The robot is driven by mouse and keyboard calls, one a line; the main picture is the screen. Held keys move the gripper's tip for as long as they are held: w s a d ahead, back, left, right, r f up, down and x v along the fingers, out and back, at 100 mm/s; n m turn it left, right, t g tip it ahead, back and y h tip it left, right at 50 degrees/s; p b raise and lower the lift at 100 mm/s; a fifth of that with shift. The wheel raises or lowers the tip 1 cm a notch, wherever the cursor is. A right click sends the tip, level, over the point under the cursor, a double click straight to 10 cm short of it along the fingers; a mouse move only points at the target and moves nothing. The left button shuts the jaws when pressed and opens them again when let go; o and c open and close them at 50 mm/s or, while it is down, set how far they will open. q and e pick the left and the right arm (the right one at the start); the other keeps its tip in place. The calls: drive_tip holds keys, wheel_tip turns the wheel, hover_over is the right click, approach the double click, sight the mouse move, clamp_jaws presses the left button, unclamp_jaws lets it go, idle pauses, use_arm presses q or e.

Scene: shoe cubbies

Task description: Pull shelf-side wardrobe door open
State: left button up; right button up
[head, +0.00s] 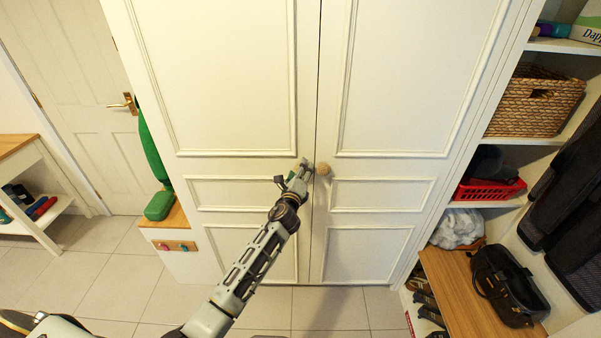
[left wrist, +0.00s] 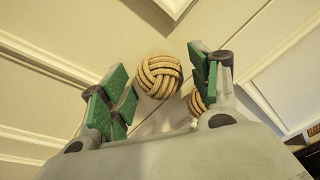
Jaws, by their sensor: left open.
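The wardrobe's shelf-side door (head: 375,190) is the right one and looks closed against the left door (head: 240,200). Its round woven knob (head: 323,169) sits near the seam. My left gripper (head: 298,174) is open at the seam, just left of that knob. In the left wrist view, one knob (left wrist: 158,76) shows in the gap between the green finger pads, apart from both. A second knob (left wrist: 197,103) is partly hidden behind the right finger. The one in the gap appears to be the left door's. My right gripper is out of view.
Open shelves on the right hold a wicker basket (head: 534,100) and a red basket (head: 488,188). A black bag (head: 507,285) lies on a wooden bench (head: 450,292). The tiled floor (head: 110,270) before the doors is clear.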

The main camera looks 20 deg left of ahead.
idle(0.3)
use_arm(q)
drive_tip(key=c, duration=1.4)
clamp_jaws()
